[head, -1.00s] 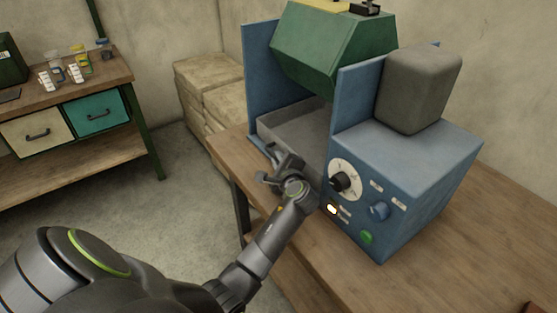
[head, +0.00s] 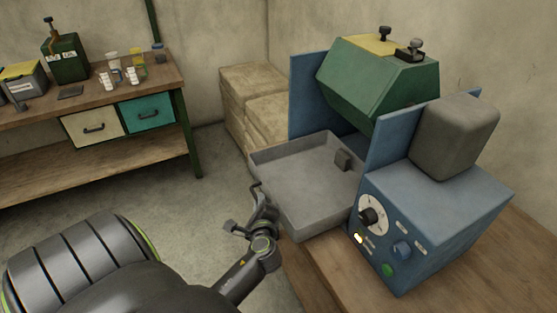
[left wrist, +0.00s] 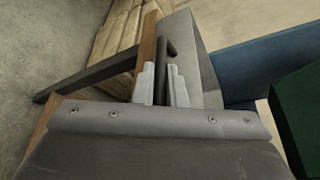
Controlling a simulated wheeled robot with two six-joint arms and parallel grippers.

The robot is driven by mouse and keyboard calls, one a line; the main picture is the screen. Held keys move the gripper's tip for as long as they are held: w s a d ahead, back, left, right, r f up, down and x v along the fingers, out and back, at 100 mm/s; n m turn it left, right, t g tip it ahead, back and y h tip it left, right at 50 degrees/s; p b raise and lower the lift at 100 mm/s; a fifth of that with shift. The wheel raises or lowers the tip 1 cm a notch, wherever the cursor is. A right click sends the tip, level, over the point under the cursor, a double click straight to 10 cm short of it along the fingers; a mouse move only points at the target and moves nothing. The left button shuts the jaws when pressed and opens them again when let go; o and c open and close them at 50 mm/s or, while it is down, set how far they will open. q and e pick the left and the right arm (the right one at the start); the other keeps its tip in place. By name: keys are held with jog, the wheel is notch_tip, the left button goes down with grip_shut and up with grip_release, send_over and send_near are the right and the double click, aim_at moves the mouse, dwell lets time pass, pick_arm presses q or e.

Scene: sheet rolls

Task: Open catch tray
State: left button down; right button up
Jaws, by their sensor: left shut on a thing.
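The catch tray (head: 303,185) is a shallow grey metal tray, drawn out of the blue machine (head: 430,225) toward the left, its inside largely showing. My left gripper (head: 262,208) is at the tray's outer end. In the left wrist view its pale fingers (left wrist: 161,85) are shut around a dark bar, the tray handle (left wrist: 171,47), beside the tray's grey wall (left wrist: 196,45). The handle is mostly hidden by the gripper in the head view. My right gripper is not in view.
A green drum housing (head: 375,80) sits above the tray opening. The machine's front has a dial and knobs, and it stands on a wooden table (head: 335,275). Stacked boxes (head: 262,105) stand behind the tray. A bench with drawers (head: 95,128) is at left; open floor lies between.

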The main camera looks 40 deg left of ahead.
pick_arm(q)
jog(key=shift+s+a, duration=0.35)
jog(key=shift+s, duration=0.4)
jog(key=shift+s+a, duration=0.3)
jog(key=shift+s, duration=0.45)
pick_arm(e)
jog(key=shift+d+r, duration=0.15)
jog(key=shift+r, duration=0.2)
pick_arm(q)
jog(key=c, duration=1.5)
grip_release()
jog(key=shift+p, duration=0.3)
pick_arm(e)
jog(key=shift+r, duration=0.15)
